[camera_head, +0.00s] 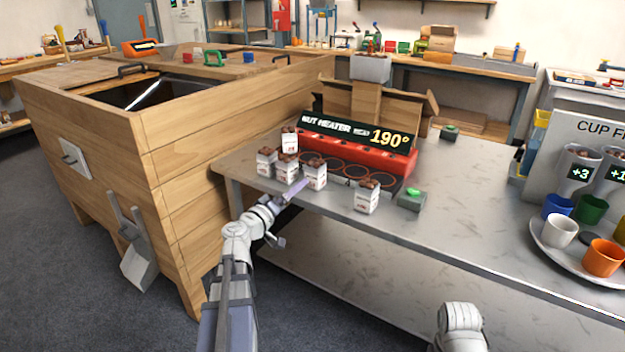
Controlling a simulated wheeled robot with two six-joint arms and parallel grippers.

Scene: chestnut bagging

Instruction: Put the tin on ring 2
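Several white tins filled with brown nuts stand at the left end of the grey table: one at the back (290,144), one at the left (265,167), one in the middle (286,174) and one at the right (315,180). Another tin (366,202) stands apart, in front of the heater. The red nut heater (320,146) has a row of dark rings (357,171) and a sign reading 190°. Ring numbers are not legible. My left gripper (303,185) is at the front of the middle and right tins; its grip is unclear. My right gripper is out of view.
A grey block with a green top (411,199) sits right of the heater. A tray (545,242) of coloured cups and a cup filler (588,130) stand at the right. A wooden bin (180,130) borders the table's left. The table's middle is clear.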

